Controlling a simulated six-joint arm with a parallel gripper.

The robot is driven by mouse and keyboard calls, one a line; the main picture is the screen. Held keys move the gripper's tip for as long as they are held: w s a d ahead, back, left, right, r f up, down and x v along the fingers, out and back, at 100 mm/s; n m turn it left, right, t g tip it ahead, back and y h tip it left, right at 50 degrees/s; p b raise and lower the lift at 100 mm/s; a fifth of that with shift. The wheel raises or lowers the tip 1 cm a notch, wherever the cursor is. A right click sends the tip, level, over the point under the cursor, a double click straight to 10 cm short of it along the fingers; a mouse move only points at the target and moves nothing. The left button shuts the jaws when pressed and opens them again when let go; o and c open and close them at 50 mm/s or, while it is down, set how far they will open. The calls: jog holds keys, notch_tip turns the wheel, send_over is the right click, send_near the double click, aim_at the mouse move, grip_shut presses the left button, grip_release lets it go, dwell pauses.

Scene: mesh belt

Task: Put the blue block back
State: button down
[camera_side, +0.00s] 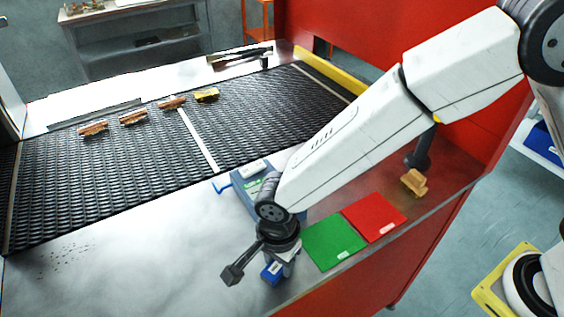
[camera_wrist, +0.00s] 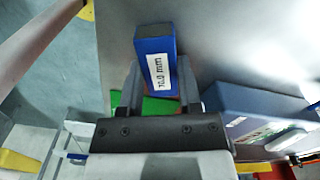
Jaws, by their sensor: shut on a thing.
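In the side view the block (camera_side: 271,272) shows under my gripper (camera_side: 279,266), near the front edge of the metal table. I cannot tell whether it touches the table. A blue case (camera_side: 226,188) with a label stands behind my gripper, partly hidden by my arm. It also shows at the right in the wrist view (camera_wrist: 245,105).
A green mat (camera_side: 333,243) and a red mat (camera_side: 374,217) lie right of my gripper. A wooden piece (camera_side: 414,182) sits beyond them. Several brown pieces and a yellow piece (camera_side: 207,95) lie on the black mesh belt (camera_side: 120,170). The metal table (camera_side: 130,245) is clear at left.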

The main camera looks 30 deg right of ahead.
jog(key=shift+c, duration=1.4)
grip_release()
jog(key=shift+r, duration=0.1)
notch_tip(320, 180, up, 12)
jog(key=shift+d, duration=0.15)
jog(key=w+d+f+n+t, duration=0.1)
jog(key=d+n, duration=0.2)
jog(key=d, duration=0.5)
jog(key=w+d+f+n, duration=0.1)
jog(key=w+d+n, duration=0.15)
jog(key=d, duration=0.55)
jog(key=s+d+f+n, duration=0.1)
jog(key=s+d+n, duration=0.2)
jog(key=d, duration=0.4)
jog(key=s+d+f+n+t, duration=0.1)
jog(key=s+d+f+n, duration=0.1)
jog(key=d+n, duration=0.3)
jog(key=shift+s+d+t, duration=0.3)
jog(key=shift+s+d, duration=0.45)
jog(key=shift+d, duration=0.2)
